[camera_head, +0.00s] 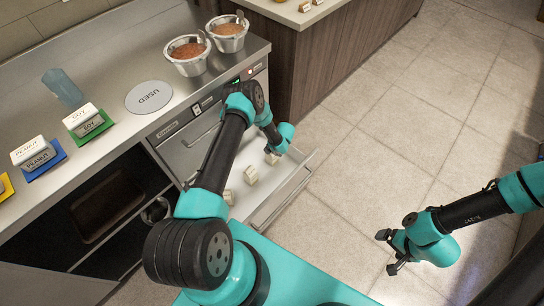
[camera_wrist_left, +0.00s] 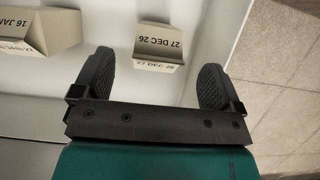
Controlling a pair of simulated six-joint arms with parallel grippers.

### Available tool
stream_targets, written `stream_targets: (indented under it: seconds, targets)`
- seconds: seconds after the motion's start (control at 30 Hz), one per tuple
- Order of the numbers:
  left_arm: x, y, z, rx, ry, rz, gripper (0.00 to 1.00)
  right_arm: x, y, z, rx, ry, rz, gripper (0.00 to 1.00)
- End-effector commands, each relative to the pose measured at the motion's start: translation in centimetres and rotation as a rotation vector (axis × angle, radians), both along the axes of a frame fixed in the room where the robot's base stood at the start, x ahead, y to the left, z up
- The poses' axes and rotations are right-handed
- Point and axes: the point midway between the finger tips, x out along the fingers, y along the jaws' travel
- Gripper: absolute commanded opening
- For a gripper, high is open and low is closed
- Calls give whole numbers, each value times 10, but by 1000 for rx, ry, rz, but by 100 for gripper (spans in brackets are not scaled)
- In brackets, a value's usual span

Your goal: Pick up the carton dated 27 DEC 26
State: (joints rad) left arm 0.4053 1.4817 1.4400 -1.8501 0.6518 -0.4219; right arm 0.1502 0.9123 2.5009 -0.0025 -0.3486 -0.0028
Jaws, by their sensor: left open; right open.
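A pale carton printed 27 DEC 26 (camera_wrist_left: 160,45) lies in the open drawer in the left wrist view, its date upside down. My left gripper (camera_wrist_left: 157,72) is open, with a dark finger on each side in the picture and the carton between and just beyond them. It is not clear whether the fingers are level with it. In the head view my left arm reaches over the drawer, its fingers mostly hidden. Small cartons (camera_head: 250,174) show there, dates unreadable. My right gripper (camera_head: 386,252) is open and empty over the floor.
Another carton (camera_wrist_left: 40,33), its date partly cut off as 16 JAN, lies left of the gripper. The drawer's front (camera_head: 283,197) borders the floor. On the counter stand two sauce pots (camera_head: 187,55), a USED disc (camera_head: 148,97), a blue cup (camera_head: 62,87) and labelled blocks (camera_head: 83,117).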

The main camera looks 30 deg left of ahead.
Motion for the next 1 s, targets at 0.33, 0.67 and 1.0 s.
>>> stream_targets:
  seconds: [0.33,0.67,1.0]
  targets:
    - [2,13,-39,-1,0,2,92,0,0,0,0,0,0,91]
    - [2,16,-46,-1,0,1,92,0,0,0,0,0,0,91]
    - [3,16,-46,-1,0,1,86,0,0,0,0,0,0,91]
